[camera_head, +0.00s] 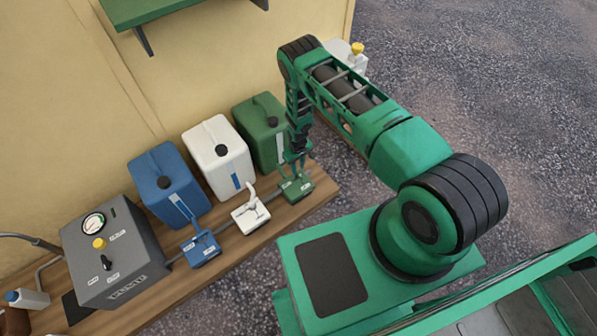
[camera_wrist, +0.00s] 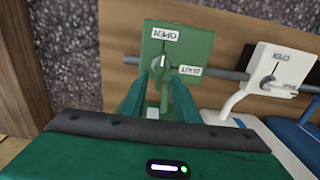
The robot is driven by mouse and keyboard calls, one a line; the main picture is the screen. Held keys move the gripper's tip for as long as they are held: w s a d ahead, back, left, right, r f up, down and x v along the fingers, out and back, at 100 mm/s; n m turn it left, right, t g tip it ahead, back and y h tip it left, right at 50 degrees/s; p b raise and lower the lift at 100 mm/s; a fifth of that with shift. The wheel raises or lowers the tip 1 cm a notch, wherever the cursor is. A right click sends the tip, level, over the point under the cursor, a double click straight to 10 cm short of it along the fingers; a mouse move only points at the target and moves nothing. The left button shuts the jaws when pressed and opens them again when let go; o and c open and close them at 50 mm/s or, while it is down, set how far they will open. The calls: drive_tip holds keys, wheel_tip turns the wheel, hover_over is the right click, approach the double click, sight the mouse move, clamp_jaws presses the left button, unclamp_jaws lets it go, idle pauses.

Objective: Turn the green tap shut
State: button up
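The green tap (camera_wrist: 149,50) is a small green block with a lever (camera_wrist: 160,62) on its face and labels reading OPEN and SHUT. In the head view the green tap (camera_head: 299,189) sits on the bench below the green canister (camera_head: 262,130). My gripper (camera_wrist: 161,78) is open, with its two green fingers apart and pointing at the tap. The lever shows between and just beyond the fingertips; I cannot tell whether they touch it. In the head view my gripper (camera_head: 295,160) is right above the tap and partly hides it.
A white tap (camera_head: 250,215) and a blue tap (camera_head: 201,249) stand left along the same pipe, before white (camera_head: 220,155) and blue canisters (camera_head: 165,185). A grey gauge box (camera_head: 112,255) stands further left on the wooden bench (camera_head: 310,203). A green shelf (camera_head: 140,10) is above.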

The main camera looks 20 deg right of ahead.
sight(298, 172)
drive_tip(key=shift+f, duration=1.9)
clamp_jaws()
